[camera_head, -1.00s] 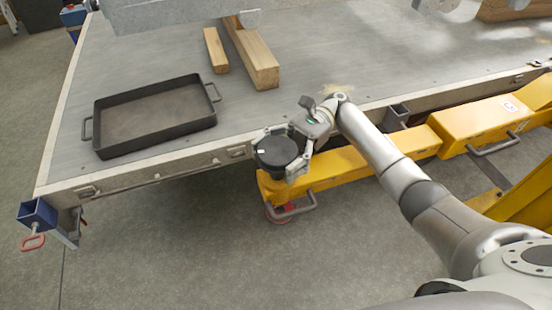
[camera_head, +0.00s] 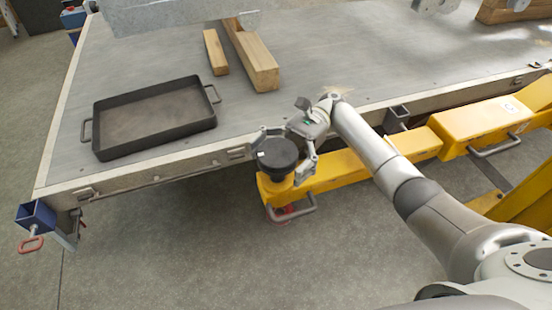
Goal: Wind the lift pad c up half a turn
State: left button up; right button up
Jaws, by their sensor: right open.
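Lift pad c (camera_head: 279,152) is a round black pad with a small white mark on its side, at the end of the yellow lift arm (camera_head: 335,171), beside the trailer's front edge. My right gripper (camera_head: 282,158) is open around the pad, one finger at its upper left and the other at its lower right. The lower right finger looks a little apart from the pad; contact at the other finger is unclear. My left gripper is not in view.
The trailer deck (camera_head: 330,70) runs just behind the pad. A black tray (camera_head: 155,118) and wooden beams (camera_head: 252,62) lie on it. A grey handle (camera_head: 295,211) and a red part (camera_head: 281,216) are under the pad. Open floor (camera_head: 180,250) lies in front.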

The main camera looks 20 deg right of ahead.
jog(key=shift+r, duration=0.1)
notch_tip(320, 180, up, 10)
jog(key=shift+f, duration=0.1)
dwell(0.5)
